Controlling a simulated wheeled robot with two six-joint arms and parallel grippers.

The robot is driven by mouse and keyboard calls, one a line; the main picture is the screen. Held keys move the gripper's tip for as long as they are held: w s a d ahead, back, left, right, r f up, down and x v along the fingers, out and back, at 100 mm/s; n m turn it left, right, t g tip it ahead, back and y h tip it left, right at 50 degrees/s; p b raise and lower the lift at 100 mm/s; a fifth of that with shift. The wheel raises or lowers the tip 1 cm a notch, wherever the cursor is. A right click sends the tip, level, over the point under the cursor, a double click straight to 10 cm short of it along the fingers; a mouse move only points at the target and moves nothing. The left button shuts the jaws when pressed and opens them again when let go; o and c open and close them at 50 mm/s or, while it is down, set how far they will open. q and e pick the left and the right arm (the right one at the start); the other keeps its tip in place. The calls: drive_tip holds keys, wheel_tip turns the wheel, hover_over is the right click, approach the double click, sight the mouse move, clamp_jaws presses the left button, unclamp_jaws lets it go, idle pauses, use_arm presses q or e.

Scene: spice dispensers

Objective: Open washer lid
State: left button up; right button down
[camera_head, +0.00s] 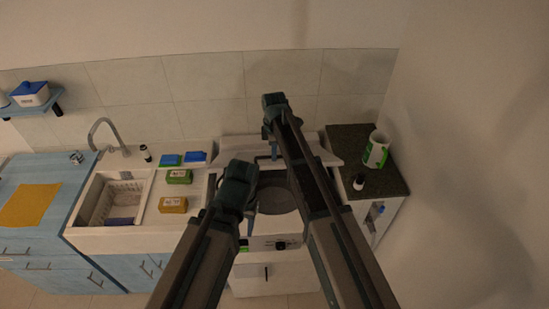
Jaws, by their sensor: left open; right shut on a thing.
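The white washer (290,228) stands in the middle of the counter row, partly hidden behind my two arms. Its white lid (236,149) shows as a wide raised panel at the back, and a dark round opening (272,196) shows in front of it. My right gripper (274,152), the upper one, is shut on the lid near the middle, though the arm hides much of the contact. My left gripper (251,216), the lower one, is open over the washer's left front part and appears empty.
Left of the washer is a sink (112,200) with a rack and faucet (104,130). A dark counter (352,144) on the right holds a green-white can (376,151) and a small bottle (359,182).

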use_arm(q)
drive_tip(key=shift+r, duration=0.25)
use_arm(e)
drive_tip(key=shift+w+r, duration=0.25)
drive_tip(key=shift+w, duration=0.35)
